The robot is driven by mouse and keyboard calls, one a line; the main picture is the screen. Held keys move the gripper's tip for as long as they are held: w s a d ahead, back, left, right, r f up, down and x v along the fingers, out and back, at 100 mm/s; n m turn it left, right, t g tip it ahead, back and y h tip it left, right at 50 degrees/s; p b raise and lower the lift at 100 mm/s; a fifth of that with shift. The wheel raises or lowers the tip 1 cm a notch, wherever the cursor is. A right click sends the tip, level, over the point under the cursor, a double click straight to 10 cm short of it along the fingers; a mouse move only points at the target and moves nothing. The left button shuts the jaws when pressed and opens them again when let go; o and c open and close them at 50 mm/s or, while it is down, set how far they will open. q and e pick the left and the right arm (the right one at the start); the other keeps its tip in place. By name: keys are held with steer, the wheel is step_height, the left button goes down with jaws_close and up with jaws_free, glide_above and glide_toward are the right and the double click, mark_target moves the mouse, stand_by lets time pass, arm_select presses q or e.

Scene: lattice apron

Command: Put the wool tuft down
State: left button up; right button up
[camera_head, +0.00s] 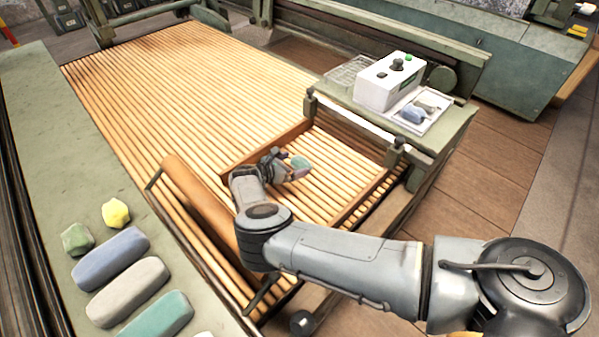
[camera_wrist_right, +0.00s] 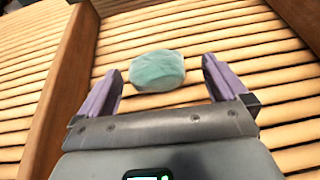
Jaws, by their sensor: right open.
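A pale teal wool tuft (camera_wrist_right: 157,70) lies on the wooden slats (camera_wrist_right: 270,65) just ahead of and between my right gripper's fingertips in the right wrist view. Slat surface shows clear around it, and a gap separates it from each finger. In the head view the tuft (camera_head: 300,161) shows partly at the end of my right gripper (camera_head: 287,166), inside the wood-framed section of the slatted apron (camera_head: 345,165). My right gripper is open, low over the slats. My left gripper is not in view.
A wooden rail (camera_wrist_right: 68,80) borders the section. A wooden roller (camera_head: 200,203) lies along the near side. The green ledge (camera_head: 60,150) at left holds several coloured blocks and tufts. A white control box (camera_head: 390,82) and a small tray (camera_head: 438,122) sit at the right.

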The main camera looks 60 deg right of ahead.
mark_target(297, 163)
steer(key=shift+w+f+b, duration=0.1)
steer(key=shift+f+b, duration=0.2)
steer(key=shift+f, duration=0.3)
steer(key=shift+w+d+f, duration=0.1)
steer(key=shift+w+d, duration=0.25)
steer(key=shift+d, duration=0.05)
steer(key=shift+d+f+b, duration=0.1)
steer(key=shift+d+b, duration=0.25)
steer(key=shift+b, duration=0.05)
steer(key=shift+s+d+f+b, duration=0.3)
steer(key=shift+s+d+f, duration=0.05)
steer(key=shift+d, duration=0.25)
steer(key=shift+s+d+f+b, duration=0.3)
steer(key=shift+s+d, duration=0.05)
steer(key=shift+d, duration=0.6)
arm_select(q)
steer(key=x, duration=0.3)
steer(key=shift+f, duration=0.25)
arm_select(e)
steer(key=shift+w, duration=0.15)
steer(key=c, duration=0.6)
steer(key=shift+c, duration=0.8)
